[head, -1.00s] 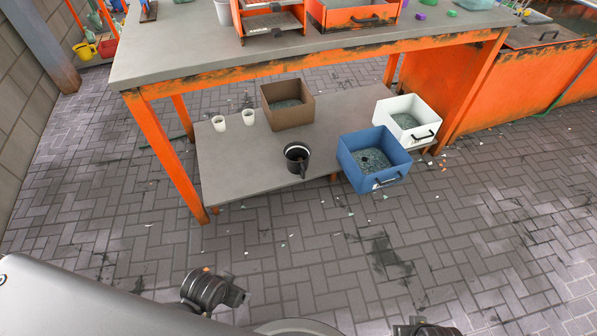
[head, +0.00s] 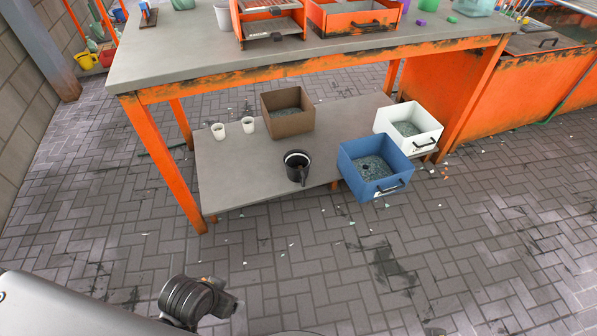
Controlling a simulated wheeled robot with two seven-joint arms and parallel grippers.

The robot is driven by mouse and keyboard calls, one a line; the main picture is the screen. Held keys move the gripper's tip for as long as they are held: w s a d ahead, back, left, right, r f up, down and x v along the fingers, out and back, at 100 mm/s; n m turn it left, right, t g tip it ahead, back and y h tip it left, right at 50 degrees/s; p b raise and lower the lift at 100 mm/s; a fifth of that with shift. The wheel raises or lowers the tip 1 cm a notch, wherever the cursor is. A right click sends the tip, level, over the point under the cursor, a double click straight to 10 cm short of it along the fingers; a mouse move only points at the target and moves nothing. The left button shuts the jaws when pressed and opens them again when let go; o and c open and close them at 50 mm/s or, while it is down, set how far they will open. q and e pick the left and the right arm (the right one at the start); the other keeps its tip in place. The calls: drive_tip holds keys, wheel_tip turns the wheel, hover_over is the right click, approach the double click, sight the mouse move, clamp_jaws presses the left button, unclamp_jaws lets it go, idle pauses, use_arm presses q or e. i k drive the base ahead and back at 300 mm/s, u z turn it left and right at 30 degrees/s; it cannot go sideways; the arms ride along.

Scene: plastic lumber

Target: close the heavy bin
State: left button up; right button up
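No bin is marked as heavy, so I cannot tell which one it is. A blue open-topped bin (head: 374,168) with a dark front handle sits at the front right of the lower shelf, jutting past its edge, with grey-green flakes inside. A white bin (head: 409,129) with a dark handle stands behind it to the right, also holding flakes. A brown bin (head: 287,112) with flakes stands further back on the shelf. A dark joint of my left arm shows at the bottom left. No fingers of either gripper are in view, and both are away from the bins.
Orange drawer units stand on top. A large orange container (head: 520,85) stands at right. The paved floor in front is mostly clear, with small scraps.

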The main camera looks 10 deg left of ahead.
sight(389, 170)
drive_tip(key=z, duration=0.45)
drive_tip(key=k, duration=0.5)
drive_tip(key=z, duration=0.85)
drive_tip(key=i, duration=0.9)
drive_tip(key=u, duration=1.05)
drive_tip(key=i, duration=0.55)
drive_tip(key=u, duration=0.6)
